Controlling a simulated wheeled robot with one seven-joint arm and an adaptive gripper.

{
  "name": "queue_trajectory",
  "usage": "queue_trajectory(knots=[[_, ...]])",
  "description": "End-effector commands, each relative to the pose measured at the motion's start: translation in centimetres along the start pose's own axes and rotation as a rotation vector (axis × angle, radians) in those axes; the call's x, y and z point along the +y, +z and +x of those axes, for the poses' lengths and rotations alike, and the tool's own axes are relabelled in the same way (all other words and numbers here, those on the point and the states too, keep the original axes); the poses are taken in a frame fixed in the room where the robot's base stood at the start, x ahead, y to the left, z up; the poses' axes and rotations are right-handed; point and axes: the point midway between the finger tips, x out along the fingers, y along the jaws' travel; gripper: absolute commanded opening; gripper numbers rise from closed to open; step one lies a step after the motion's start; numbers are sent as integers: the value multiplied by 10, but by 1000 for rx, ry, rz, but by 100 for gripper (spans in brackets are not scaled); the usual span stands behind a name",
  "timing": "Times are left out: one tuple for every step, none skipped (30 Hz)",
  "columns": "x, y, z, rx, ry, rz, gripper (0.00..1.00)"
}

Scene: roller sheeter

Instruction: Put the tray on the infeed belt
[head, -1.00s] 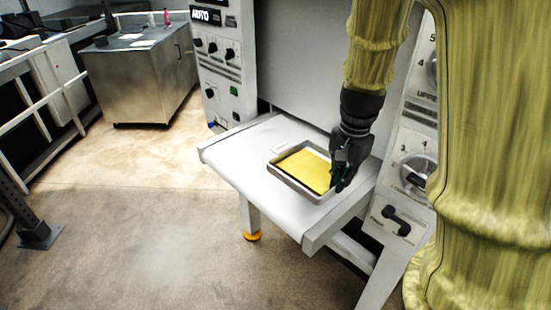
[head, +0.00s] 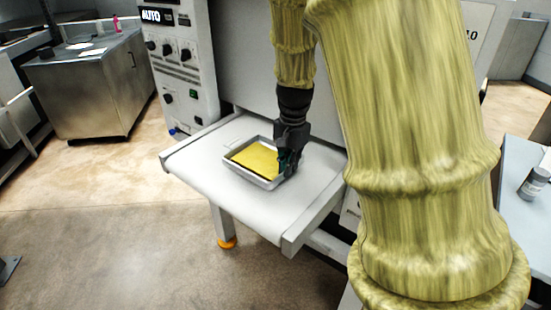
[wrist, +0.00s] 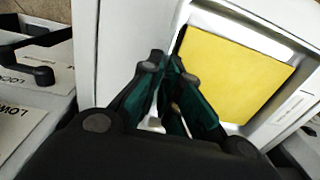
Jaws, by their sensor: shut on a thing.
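The tray (head: 268,184) is a shallow light-grey metal pan with a flat yellow sheet (head: 256,160) inside. It appears to rest flat on the white infeed belt (head: 215,190), well inside the belt's edges. My gripper (head: 288,165) comes down from above at the tray's right side and is shut on its rim. In the wrist view the dark-green finger pads (wrist: 180,100) close on the near wall of the tray, with the yellow sheet just beyond. The fingers hide the gripped part of the rim.
The machine's control panel (head: 183,60) stands behind the belt at the left. A steel cabinet (head: 90,85) is at the far left. The front and left of the belt are clear.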

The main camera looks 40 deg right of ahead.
Motion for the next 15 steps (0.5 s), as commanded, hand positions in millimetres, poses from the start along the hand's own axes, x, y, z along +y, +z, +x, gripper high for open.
queue_trajectory(knots=[[-9,-5,-2,1,0,0,0],[-14,-7,-1,1,0,0,0],[-20,-10,0,0,0,1,0],[-25,-13,1,0,0,1,0],[-29,-15,2,0,1,1,0],[-36,-18,3,0,0,1,0],[-39,-20,4,0,0,1,0],[-43,-22,4,0,0,2,0],[-48,-25,5,0,0,1,0],[-51,-26,6,0,0,1,0],[-53,-28,6,0,0,1,0],[-56,-29,7,1,0,1,0],[-58,-30,8,1,0,1,0],[-59,-30,8,0,0,1,0],[-60,-31,8,0,0,1,0]])
